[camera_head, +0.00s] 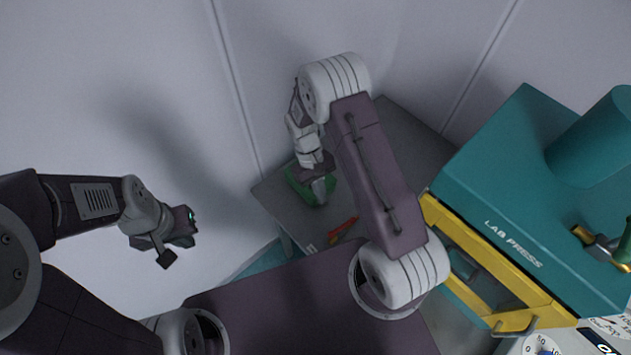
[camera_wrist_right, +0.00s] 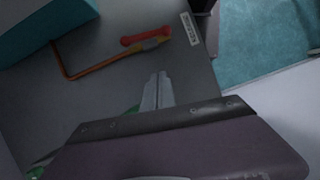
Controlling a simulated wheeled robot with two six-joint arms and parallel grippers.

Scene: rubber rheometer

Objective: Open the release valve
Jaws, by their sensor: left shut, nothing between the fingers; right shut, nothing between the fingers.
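A teal press marked "LAB PRESS" (camera_head: 535,205) with a yellow frame stands at the right in the head view. A brass fitting with a green part (camera_head: 602,243) sits on its right side. A red handle (camera_head: 343,229) lies low over the grey table; in the right wrist view this red handle (camera_wrist_right: 146,37) joins a bent orange rod. I cannot tell which is the release valve. My right gripper (camera_head: 319,190) is shut and empty beside a green object (camera_head: 298,184), apart from the red handle; its closed fingers show in the wrist view (camera_wrist_right: 157,88). My left gripper (camera_head: 168,254) is shut and empty at left.
The grey table (camera_head: 400,130) stands against a pale panelled wall. My right arm spans the space left of the press and hides part of the table. A white dial (camera_head: 541,346) and a panel show at the bottom right. The space around my left gripper is clear.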

